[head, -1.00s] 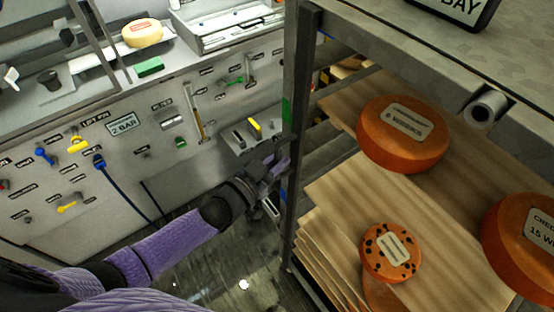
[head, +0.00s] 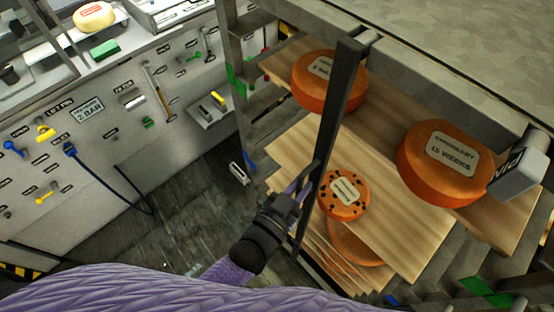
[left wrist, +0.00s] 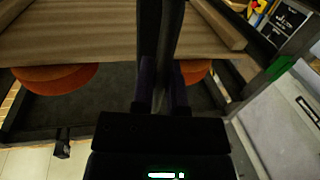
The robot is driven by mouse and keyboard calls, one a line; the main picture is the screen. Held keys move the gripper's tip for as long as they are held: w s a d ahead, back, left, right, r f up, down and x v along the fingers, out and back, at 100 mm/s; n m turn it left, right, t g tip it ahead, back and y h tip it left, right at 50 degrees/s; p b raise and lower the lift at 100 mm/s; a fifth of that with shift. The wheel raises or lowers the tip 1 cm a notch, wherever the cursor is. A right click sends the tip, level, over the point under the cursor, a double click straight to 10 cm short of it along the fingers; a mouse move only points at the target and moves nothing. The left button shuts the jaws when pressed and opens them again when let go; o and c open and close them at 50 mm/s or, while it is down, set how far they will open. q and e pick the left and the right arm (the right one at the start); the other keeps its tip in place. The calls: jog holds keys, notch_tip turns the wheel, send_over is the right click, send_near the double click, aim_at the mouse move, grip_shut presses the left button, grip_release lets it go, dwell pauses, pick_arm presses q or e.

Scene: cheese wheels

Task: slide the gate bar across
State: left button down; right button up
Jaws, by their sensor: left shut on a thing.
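The gate bar (head: 338,110) is a dark upright bar in front of the cheese rack, standing a little tilted in the head view. It crosses in front of the upper left cheese and the boards. My left gripper (head: 304,194) is shut on its lower part. In the left wrist view the bar (left wrist: 161,35) runs up between the two dark fingers of my left gripper (left wrist: 162,80). Part of the bar is hidden by the gripper. My right gripper is not in view.
Orange cheese wheels (head: 442,165) and a speckled cheese (head: 343,196) lie on wooden boards (head: 400,232) behind the bar. The rack post (head: 232,60) with green tape stands to the left.

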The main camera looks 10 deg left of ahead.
pick_arm(q)
jog(key=s+d, duration=0.2)
jog(key=d, duration=0.1)
jog(key=shift+s, duration=0.15)
jog(key=c, duration=0.9)
grip_release()
jog(key=shift+d, duration=0.15)
jog(key=shift+o, duration=1.1)
jog(key=shift+s, duration=0.15)
jog(key=v, duration=1)
